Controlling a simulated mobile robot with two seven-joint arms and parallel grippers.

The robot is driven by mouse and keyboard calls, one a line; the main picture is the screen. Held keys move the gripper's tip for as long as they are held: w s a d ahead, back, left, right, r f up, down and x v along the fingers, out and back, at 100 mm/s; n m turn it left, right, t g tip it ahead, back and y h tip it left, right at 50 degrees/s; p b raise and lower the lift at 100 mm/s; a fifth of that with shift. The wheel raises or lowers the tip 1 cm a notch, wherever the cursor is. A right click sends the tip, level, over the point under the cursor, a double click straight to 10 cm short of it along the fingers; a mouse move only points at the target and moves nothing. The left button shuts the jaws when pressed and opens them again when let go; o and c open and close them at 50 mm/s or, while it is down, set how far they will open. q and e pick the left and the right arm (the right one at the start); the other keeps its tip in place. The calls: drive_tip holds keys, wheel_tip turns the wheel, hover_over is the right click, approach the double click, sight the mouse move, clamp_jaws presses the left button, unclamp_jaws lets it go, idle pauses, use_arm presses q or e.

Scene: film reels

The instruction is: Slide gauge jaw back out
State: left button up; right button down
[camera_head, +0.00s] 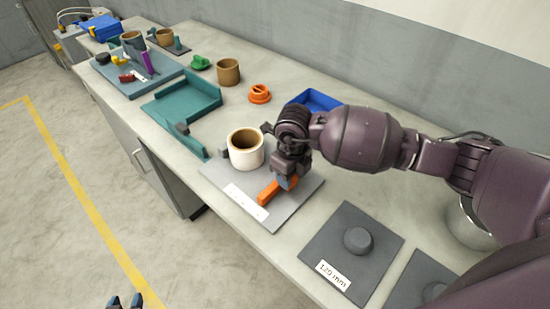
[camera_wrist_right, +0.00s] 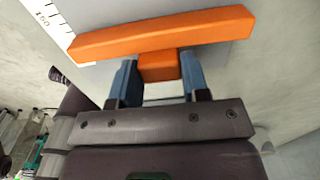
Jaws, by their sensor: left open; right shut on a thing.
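The orange gauge jaw (camera_head: 266,194) lies over the grey gauge plate (camera_head: 222,178), beside its white scale strip (camera_head: 246,202). My right gripper (camera_head: 289,182) reaches down from above and is shut on the jaw's tab. In the right wrist view the orange jaw (camera_wrist_right: 160,36) is a long bar, its short tab held between the blue fingers of the right gripper (camera_wrist_right: 160,72). A cream reel with a brown inside (camera_head: 240,159) stands upright on the plate, apart from the jaw. My left gripper (camera_head: 125,302) is open and empty at the bottom edge, over the floor.
A dark pad with a round knob labelled 120 mm (camera_head: 335,275) lies right of the plate, with another similar pad (camera_head: 412,286) beyond. A teal tray (camera_head: 188,101), orange piece (camera_head: 260,94), brown reel (camera_head: 228,72) and blue bin (camera_head: 318,100) are further back. The bench's front edge is near.

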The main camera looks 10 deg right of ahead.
drive_tip(key=shift+s+d+r, duration=0.15)
drive_tip(key=shift+s+d, duration=0.6)
drive_tip(key=shift+s, duration=0.4)
drive_tip(key=c, duration=1)
unclamp_jaws()
drive_tip(key=shift+d, duration=0.1)
drive_tip(key=o, duration=0.4)
drive_tip(key=shift+s, duration=0.2)
drive_tip(key=shift+w, duration=0.1)
drive_tip(key=shift+r, duration=0.55)
wheel_tip(320, 180, up, 10)
drive_tip(key=shift+f, duration=0.25)
